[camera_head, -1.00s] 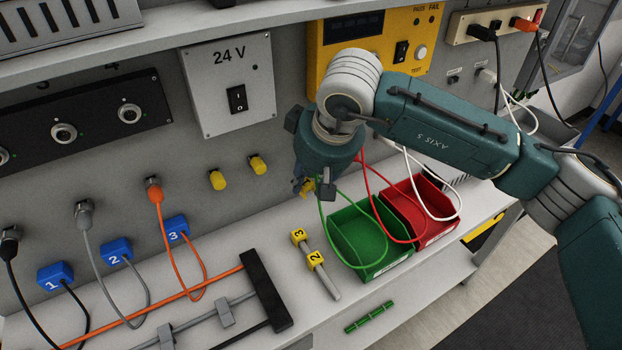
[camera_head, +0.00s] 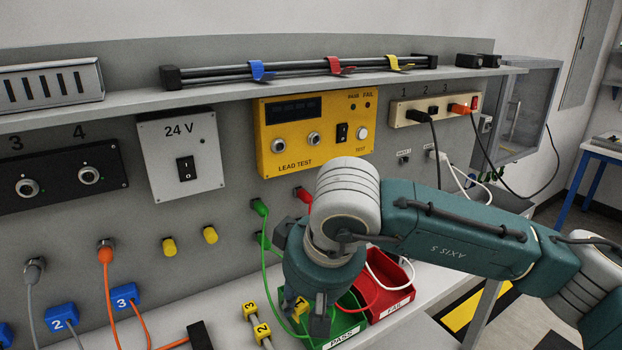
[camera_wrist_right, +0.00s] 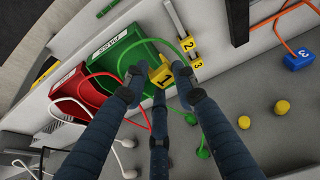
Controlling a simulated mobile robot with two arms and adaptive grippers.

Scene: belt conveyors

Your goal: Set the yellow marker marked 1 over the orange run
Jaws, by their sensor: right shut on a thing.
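My right gripper (camera_head: 304,314) is shut on the yellow marker marked 1 (camera_wrist_right: 160,73), above the bench by the green PASS bin. The marker also shows partly in the head view (camera_head: 301,304), behind a finger. The orange run (camera_head: 172,345) shows only as a short piece at the bottom edge of the head view, left of the gripper. In the wrist view an orange lead (camera_wrist_right: 268,20) shows near the blue tag 3. Yellow markers 3 (camera_head: 249,310) and 2 (camera_head: 261,330) sit on a grey rod beside the gripper. My left gripper is out of view.
The green bin (camera_head: 350,325) and red bin (camera_head: 395,305) stand right of the markers. Green, red and white leads loop close around the gripper. A black end block (camera_head: 200,335) borders the run.

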